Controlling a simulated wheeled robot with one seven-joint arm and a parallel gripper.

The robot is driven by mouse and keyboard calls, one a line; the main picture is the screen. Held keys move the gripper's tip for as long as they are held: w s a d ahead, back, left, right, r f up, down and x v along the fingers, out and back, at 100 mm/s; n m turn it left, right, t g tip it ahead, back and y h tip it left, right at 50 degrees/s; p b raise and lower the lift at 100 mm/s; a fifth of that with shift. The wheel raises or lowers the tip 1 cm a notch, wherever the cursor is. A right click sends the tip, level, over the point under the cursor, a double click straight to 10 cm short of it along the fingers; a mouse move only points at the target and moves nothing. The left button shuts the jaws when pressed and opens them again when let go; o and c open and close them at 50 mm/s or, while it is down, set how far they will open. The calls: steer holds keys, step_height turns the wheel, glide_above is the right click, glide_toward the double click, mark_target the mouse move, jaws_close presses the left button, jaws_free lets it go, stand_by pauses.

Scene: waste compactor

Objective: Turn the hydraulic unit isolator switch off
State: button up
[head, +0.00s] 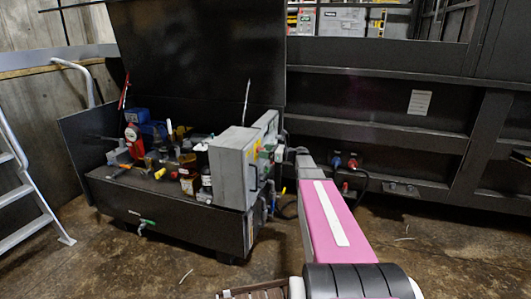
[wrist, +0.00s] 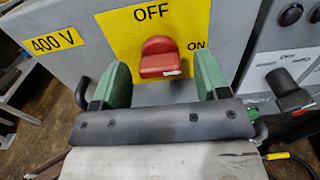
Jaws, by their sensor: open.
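The isolator switch is a red knob (wrist: 160,52) on a yellow plate (wrist: 118,35) in the wrist view. "OFF" is printed above the knob and "ON" to its right. A small white mark shows on the knob's lower right edge, toward the ON side. My gripper (wrist: 161,66) is open, with one green finger on each side of the knob. Gaps show between the fingers and the knob. The plate is on the grey control box (wrist: 75,70), which also shows in the head view (head: 229,158).
A "400 V" label (wrist: 54,43) is left of the switch. A second panel with a black knob (wrist: 290,92) is on the right. The black hydraulic unit tray (head: 165,205) holds pipes and valves, under a raised lid (head: 200,60). A ladder (head: 30,190) stands left.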

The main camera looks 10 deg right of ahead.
steer(key=c, duration=0.9)
steer(key=shift+n, duration=8.9)
